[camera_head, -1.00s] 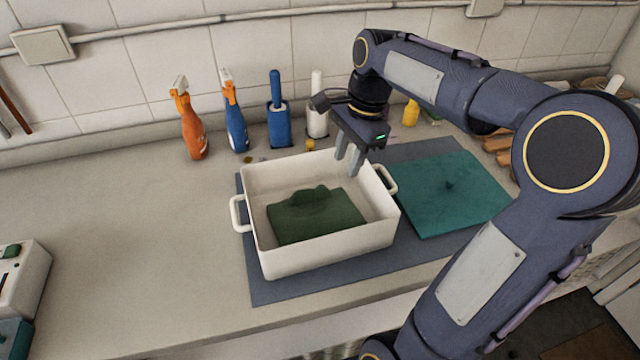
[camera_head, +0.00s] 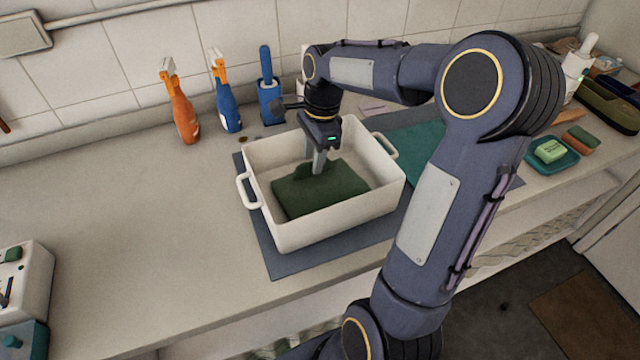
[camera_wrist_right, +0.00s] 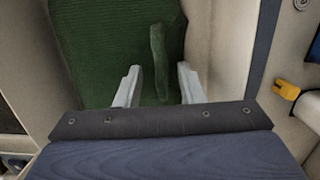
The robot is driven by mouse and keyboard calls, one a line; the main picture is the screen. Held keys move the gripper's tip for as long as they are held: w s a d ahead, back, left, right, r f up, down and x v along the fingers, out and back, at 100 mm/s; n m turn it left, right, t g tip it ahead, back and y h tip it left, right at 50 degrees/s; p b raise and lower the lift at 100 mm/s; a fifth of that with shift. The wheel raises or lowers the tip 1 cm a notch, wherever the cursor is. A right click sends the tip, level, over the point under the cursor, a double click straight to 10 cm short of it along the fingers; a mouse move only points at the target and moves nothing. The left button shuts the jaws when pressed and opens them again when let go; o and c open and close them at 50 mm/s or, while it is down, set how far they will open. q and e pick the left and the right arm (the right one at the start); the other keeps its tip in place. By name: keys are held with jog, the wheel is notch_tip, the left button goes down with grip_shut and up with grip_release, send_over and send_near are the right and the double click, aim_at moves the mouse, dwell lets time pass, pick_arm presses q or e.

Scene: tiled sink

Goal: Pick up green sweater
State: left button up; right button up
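The green sweater (camera_head: 315,194) lies folded flat in the white two-handled basin (camera_head: 335,222), with a raised fold on its far side. In the right wrist view the sweater (camera_wrist_right: 100,45) fills the upper left and middle, and its upright fold stands between my fingers. My right gripper (camera_head: 317,168) reaches down into the basin over the sweater's far part. In the wrist view the right gripper (camera_wrist_right: 159,84) has its fingers apart, one on each side of the fold. Whether they touch it I cannot tell. My left gripper is not in view.
The basin stands on a blue-grey mat (camera_head: 282,262). An orange spray bottle (camera_head: 184,112), a blue spray bottle (camera_head: 227,105) and a blue brush holder (camera_head: 269,98) stand behind it. A teal board (camera_head: 412,140) lies to the right, partly hidden by my arm.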

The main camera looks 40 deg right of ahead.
jog(key=shift+f, duration=0.15)
jog(key=shift+c, duration=0.2)
grip_shut()
